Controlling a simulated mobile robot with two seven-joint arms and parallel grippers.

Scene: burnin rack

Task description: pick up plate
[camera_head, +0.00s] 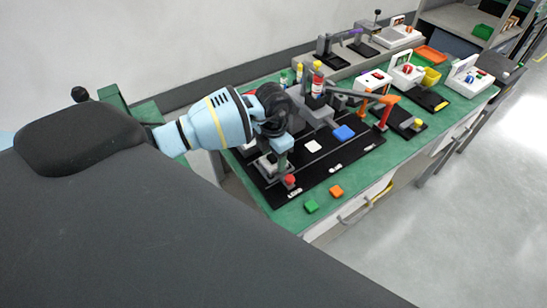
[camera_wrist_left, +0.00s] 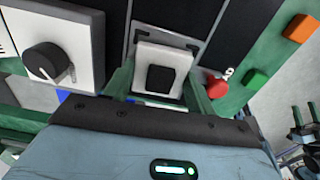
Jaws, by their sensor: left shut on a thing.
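My left gripper (camera_head: 271,165) reaches down over the left end of a black board on the green bench. In the left wrist view its two green fingers (camera_wrist_left: 160,88) stand on either side of a white square plate (camera_wrist_left: 144,53) with a dark square block on top, and are shut on it. The plate appears to be at a marked bay of the board; whether it touches the board I cannot tell. Another flat white square (camera_head: 313,147) lies on the board to the right. My right gripper is not in view.
A red knob (camera_wrist_left: 217,88) stands close beside the right finger. A white unit with a black dial (camera_wrist_left: 44,61) is on the left. Green (camera_head: 311,206) and orange (camera_head: 336,191) blocks lie near the bench's front edge. A blue block (camera_head: 344,132) sits further right.

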